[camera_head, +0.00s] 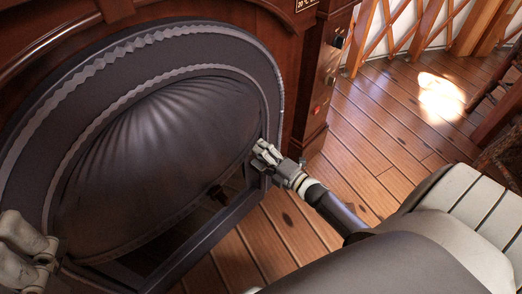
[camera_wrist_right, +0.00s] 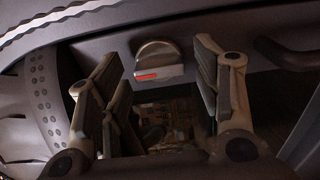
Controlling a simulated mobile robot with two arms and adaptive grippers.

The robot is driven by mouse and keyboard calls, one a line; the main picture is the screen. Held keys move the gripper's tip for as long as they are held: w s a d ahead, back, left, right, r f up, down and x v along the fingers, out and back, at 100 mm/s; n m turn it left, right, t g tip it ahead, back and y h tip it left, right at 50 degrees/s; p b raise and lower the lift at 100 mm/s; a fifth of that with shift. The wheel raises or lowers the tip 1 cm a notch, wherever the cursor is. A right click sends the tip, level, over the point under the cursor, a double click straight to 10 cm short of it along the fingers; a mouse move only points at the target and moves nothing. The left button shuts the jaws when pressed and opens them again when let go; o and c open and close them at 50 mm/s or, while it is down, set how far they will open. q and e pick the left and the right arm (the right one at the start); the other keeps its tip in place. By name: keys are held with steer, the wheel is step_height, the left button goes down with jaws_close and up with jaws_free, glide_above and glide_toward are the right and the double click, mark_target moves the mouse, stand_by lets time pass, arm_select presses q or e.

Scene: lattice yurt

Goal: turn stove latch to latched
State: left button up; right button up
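The stove latch (camera_wrist_right: 158,54) is a grey rounded knob with a red mark on its lower left edge, seen in the right wrist view. My right gripper (camera_wrist_right: 160,95) is open, with one finger on each side of the latch; contact is not clear. In the head view my right gripper (camera_head: 264,151) is at the right edge of the dark stove door (camera_head: 150,130), and the latch cannot be made out there. A pale jointed part, likely my left gripper (camera_head: 28,250), shows at the lower left edge, cut off by the frame.
A dark red-brown wooden cabinet front (camera_head: 300,75) stands behind the door, with small switches (camera_head: 334,60) on its side. Lattice walling (camera_head: 410,30) stands at the back.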

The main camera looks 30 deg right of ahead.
steer(key=shift+s, duration=0.15)
steer(key=v, duration=1.1)
steer(key=shift+s, duration=0.35)
